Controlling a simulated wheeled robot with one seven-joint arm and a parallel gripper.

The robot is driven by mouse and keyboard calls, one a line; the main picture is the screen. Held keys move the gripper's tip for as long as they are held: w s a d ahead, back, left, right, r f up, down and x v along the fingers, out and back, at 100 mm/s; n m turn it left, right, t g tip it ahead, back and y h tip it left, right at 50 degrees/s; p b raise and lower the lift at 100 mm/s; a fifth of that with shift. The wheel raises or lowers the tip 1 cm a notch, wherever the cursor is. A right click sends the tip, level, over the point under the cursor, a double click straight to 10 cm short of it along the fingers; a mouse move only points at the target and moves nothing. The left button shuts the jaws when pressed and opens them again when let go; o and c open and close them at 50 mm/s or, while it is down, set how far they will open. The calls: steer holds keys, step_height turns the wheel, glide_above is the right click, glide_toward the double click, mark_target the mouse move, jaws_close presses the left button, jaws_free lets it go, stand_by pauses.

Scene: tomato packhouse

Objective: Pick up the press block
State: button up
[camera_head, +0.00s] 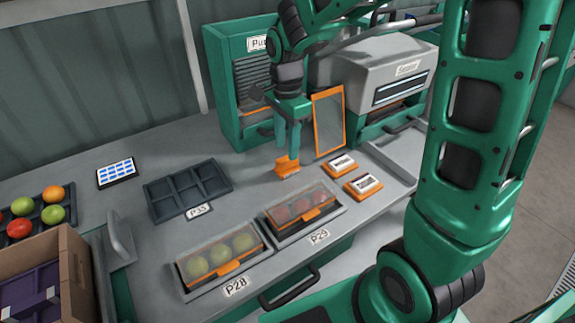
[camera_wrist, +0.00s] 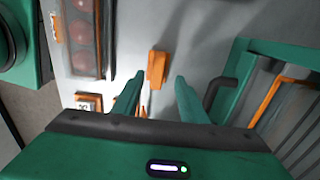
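The orange press block (camera_head: 287,167) stands on the grey bench, left of the orange-framed panel. In the wrist view the orange block (camera_wrist: 156,70) shows just beyond the fingertips, between them, with a gap on both sides. My gripper (camera_head: 289,149) is above the block, pointing down, with its two green fingers apart. In the wrist view my gripper (camera_wrist: 159,80) is open and empty. Whether the fingertips reach down to the block's height cannot be told.
The orange-framed panel (camera_head: 328,121) stands close to the right of my gripper. Two small orange-framed labels (camera_head: 363,184) lie on the bench. Clear-lidded tomato packs P28 (camera_head: 235,268) and P29 (camera_head: 313,216) are in front. A green machine (camera_head: 228,61) stands behind.

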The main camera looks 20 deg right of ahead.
steer(key=shift+s+f, duration=0.15)
steer(key=shift+f, duration=2.45)
steer(key=c, duration=0.8)
steer(key=shift+o, duration=0.2)
steer(key=shift+r, duration=0.1)
steer(key=shift+r, duration=0.5)
step_height(320, 180, up, 3)
steer(key=shift+f, duration=0.15)
steer(key=s+a+r, duration=0.4)
steer(key=a+r, duration=0.3)
steer(key=a, duration=0.4)
steer(key=shift+s+r, duration=0.1)
